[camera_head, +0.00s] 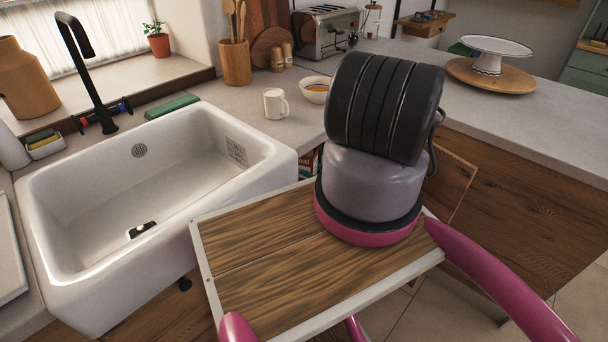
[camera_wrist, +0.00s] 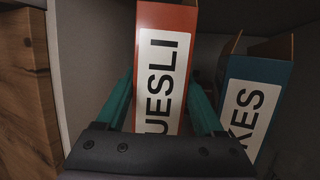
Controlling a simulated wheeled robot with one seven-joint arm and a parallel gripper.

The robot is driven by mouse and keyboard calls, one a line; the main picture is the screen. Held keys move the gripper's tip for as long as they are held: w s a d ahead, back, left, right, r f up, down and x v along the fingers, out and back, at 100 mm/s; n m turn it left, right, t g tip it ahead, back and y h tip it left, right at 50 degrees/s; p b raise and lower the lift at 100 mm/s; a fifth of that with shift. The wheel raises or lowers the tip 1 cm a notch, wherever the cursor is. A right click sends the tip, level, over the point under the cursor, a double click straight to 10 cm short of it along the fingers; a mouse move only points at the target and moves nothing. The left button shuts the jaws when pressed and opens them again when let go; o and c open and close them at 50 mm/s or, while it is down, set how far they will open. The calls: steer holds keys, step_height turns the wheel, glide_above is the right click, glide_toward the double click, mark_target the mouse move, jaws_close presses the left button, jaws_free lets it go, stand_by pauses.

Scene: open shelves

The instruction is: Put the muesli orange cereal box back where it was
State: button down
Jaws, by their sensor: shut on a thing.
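The orange muesli cereal box (camera_wrist: 166,60) stands upright in the middle of the wrist view, its white label reading "UESLI" sideways. My gripper (camera_wrist: 162,88) has one teal finger on each side of the box and is shut on it. The box's lower end is hidden behind the gripper body. In the head view my own arm hides the gripper, and the box cannot be made out clearly there.
A blue box (camera_wrist: 262,85) labelled "KES" stands close on the right, inside a grey compartment. A wooden panel (camera_wrist: 25,90) borders the left. In the head view, a white sink (camera_head: 150,190) and a counter (camera_head: 470,100) with a cup (camera_head: 275,104) and bowl (camera_head: 315,92) lie around my arm.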

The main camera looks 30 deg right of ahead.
steer(key=shift+w+a, duration=0.35)
steer(key=shift+w, duration=0.3)
steer(key=shift+w+a, duration=0.3)
steer(key=shift+w, duration=0.3)
steer(key=shift+w+f, duration=0.15)
steer(key=shift+f, duration=1.75)
jaws_free()
steer(key=v, duration=1.2)
